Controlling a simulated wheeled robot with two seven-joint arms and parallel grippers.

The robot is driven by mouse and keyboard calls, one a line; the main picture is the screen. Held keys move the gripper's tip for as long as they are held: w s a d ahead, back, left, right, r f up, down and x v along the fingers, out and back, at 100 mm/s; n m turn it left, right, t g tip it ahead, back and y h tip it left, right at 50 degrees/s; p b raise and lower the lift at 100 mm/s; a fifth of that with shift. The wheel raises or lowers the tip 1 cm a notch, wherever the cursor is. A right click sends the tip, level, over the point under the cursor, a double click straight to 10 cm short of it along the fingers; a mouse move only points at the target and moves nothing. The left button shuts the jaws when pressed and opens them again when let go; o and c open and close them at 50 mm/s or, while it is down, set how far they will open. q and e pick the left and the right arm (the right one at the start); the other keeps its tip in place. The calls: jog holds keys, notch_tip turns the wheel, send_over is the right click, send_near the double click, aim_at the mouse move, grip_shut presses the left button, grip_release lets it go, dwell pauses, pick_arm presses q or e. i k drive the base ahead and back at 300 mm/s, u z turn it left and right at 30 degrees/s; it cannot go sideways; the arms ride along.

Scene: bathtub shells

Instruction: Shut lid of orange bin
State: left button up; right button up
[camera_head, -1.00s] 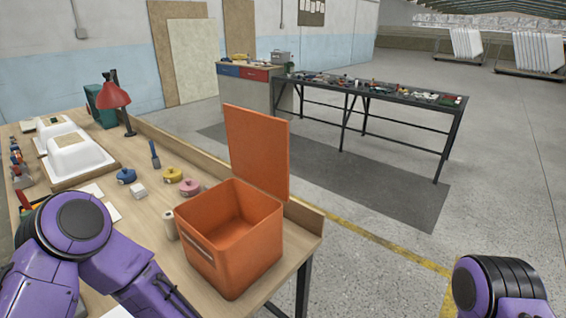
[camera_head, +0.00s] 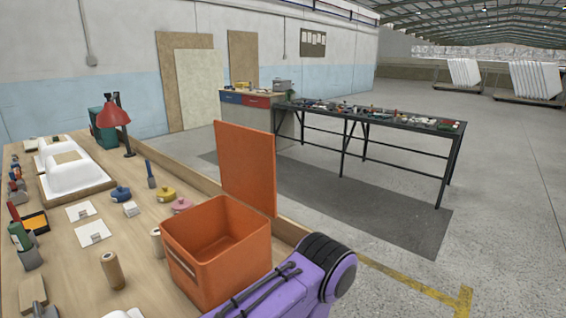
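The orange bin (camera_head: 205,268) stands at the near right corner of the wooden workbench. Its lid (camera_head: 246,168) stands upright at the bin's far side, so the bin is open. The part of the inside that shows looks empty. A purple link of one of my arms crosses the bottom of the view and hides the bin's lower right corner. I cannot tell whether it touches the bin. Neither of my grippers is in view.

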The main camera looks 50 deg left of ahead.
aim_at(246, 157)
jog(key=u, duration=0.05)
jog(key=i, duration=2.3)
jog(key=u, duration=3.7)
jog(key=i, duration=0.5)
